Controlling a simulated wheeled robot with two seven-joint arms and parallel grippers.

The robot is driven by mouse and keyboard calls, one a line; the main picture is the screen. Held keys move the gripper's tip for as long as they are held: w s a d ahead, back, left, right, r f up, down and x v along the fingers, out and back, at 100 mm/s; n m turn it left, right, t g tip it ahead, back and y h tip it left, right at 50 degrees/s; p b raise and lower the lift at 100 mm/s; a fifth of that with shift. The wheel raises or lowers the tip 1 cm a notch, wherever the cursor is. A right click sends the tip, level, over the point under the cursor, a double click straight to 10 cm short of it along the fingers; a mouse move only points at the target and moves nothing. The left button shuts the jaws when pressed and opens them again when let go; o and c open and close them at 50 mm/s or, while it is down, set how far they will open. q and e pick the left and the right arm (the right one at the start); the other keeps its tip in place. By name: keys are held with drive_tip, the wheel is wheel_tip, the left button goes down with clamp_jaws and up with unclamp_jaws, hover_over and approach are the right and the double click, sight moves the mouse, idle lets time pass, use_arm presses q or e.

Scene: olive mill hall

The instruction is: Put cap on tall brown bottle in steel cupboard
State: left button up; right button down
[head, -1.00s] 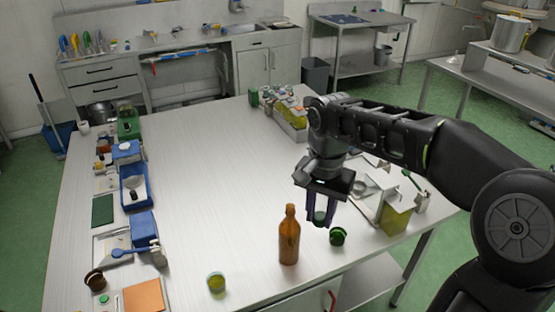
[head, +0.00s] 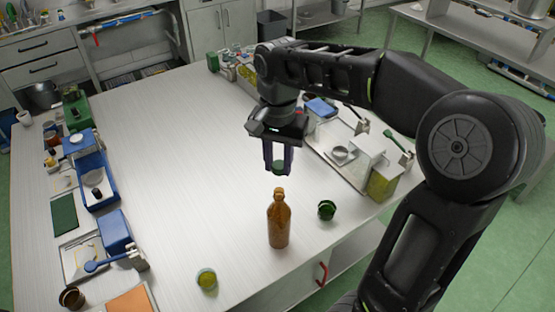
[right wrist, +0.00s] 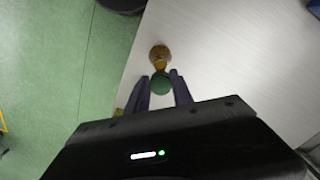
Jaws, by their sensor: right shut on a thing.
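A tall brown bottle (head: 279,222) stands upright on the white table (head: 190,190), near its front edge. Its narrow neck shows no cap. My right gripper (head: 278,170) points down just above and behind the bottle's mouth in the head view. It is shut on a small dark green cap (head: 278,168). In the right wrist view the green cap (right wrist: 161,84) sits between the fingers, and the brown bottle (right wrist: 160,56) shows just beyond it. A gap shows between cap and bottle mouth in the head view. My left gripper is not in view.
A dark green round container (head: 327,210) stands right of the bottle, and a yellow-green cup (head: 207,279) to its left front. Blue bins (head: 96,182) line the left side. A red handle (head: 321,275) shows below the front edge. The table's middle is clear.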

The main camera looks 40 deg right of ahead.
sight(278, 193)
drive_tip(key=shift+f+b, duration=0.3)
drive_tip(key=shift+f, duration=0.75)
wheel_tip(278, 193, down, 3)
drive_tip(key=shift+b, duration=1.15)
drive_tip(key=shift+f+b, duration=0.4)
drive_tip(key=shift+f, duration=0.25)
drive_tip(key=shift+f+b, duration=0.7)
drive_tip(key=shift+f, duration=0.45)
idle(1.4)
drive_tip(key=c, duration=1)
unclamp_jaws()
drive_tip(key=shift+c, duration=1.2)
